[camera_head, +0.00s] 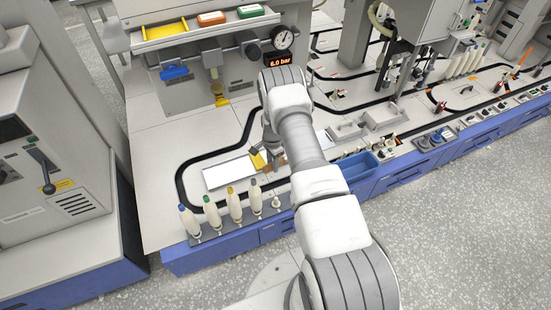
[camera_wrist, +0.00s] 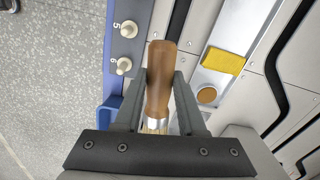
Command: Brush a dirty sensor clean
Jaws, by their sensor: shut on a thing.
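My gripper (camera_wrist: 160,82) is shut on a brush with a wooden handle (camera_wrist: 158,62) and a metal ferrule (camera_wrist: 154,124). The bristles are mostly hidden behind the gripper body in the wrist view. In the head view, my arm covers much of my gripper (camera_head: 270,143), near the track on the bench. In the wrist view, a round brown disc (camera_wrist: 207,95) lies on a pale strip, right of the brush and apart from it. I cannot tell whether this disc is the sensor.
A yellow pad (camera_wrist: 223,61) lies just beyond the disc; yellow also shows in the head view (camera_head: 258,161). A gauge (camera_head: 283,39) stands behind.

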